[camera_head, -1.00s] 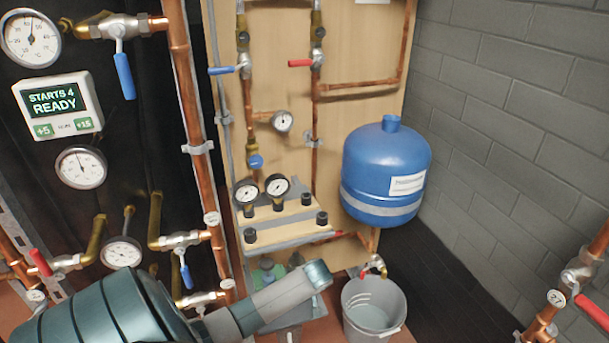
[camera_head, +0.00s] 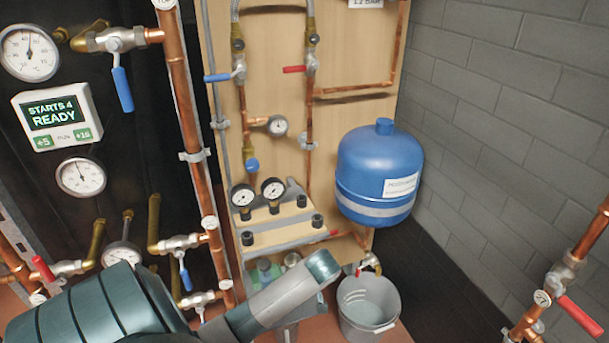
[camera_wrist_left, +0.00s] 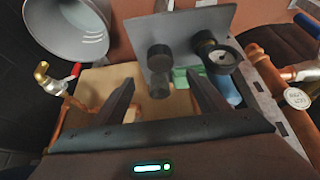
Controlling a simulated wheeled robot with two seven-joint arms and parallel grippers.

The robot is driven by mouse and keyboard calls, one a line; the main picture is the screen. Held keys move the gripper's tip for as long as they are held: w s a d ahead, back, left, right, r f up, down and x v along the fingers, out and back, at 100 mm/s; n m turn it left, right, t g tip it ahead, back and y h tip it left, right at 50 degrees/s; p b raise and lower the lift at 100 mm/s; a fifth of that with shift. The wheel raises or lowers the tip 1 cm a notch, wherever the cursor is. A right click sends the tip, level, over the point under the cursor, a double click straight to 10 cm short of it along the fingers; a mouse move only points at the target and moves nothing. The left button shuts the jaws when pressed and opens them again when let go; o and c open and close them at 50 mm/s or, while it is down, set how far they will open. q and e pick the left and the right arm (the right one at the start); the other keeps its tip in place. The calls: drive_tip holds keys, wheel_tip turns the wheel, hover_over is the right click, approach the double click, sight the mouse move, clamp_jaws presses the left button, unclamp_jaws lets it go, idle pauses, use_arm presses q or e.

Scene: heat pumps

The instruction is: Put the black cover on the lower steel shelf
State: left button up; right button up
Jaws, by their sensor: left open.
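Several small black covers stand on or by a wood-and-steel shelf unit. In the head view, one black cover (camera_head: 317,221) is at the right end and another (camera_head: 248,238) at the front left; I cannot tell which the task means. In the left wrist view, a black cover (camera_wrist_left: 159,56) stands against a grey steel plate (camera_wrist_left: 185,25). My left gripper (camera_wrist_left: 160,80) is open, its fingers on either side of and nearer than that cover. My left fingers are hidden in the head view. My right gripper is out of view.
Two gauges (camera_head: 273,190) stand on the shelf. A blue tank (camera_head: 380,165) hangs to its right above a grey bucket (camera_head: 369,310). Copper pipes and valves (camera_head: 183,243) crowd the left, and a red-handled valve (camera_head: 577,312) stands at far right.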

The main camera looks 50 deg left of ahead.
use_arm(q)
drive_tip(key=shift+s+d+r, duration=0.1)
drive_tip(key=shift+d+r, duration=0.05)
drive_tip(key=shift+r, duration=0.05)
idle(0.6)
drive_tip(key=s+d+f+m+t+h, duration=0.15)
drive_tip(key=s+d+m, duration=0.3)
drive_tip(key=d, duration=0.45)
drive_tip(key=s+d+f+m+t+h, duration=0.1)
drive_tip(key=s+d+m+h, duration=0.3)
drive_tip(key=d, duration=0.4)
drive_tip(key=s+d+f+m+t+h, duration=0.1)
drive_tip(key=s+d+m, duration=0.4)
drive_tip(key=d, duration=0.4)
drive_tip(key=s+d+r+m+t+h, duration=0.1)
drive_tip(key=s+d+r+m+h, duration=0.1)
drive_tip(key=s+d+r, duration=0.2)
drive_tip(key=s+d, duration=0.1)
drive_tip(key=d, duration=0.2)
drive_tip(key=shift+s+d+r, duration=0.15)
drive_tip(key=shift+r, duration=0.15)
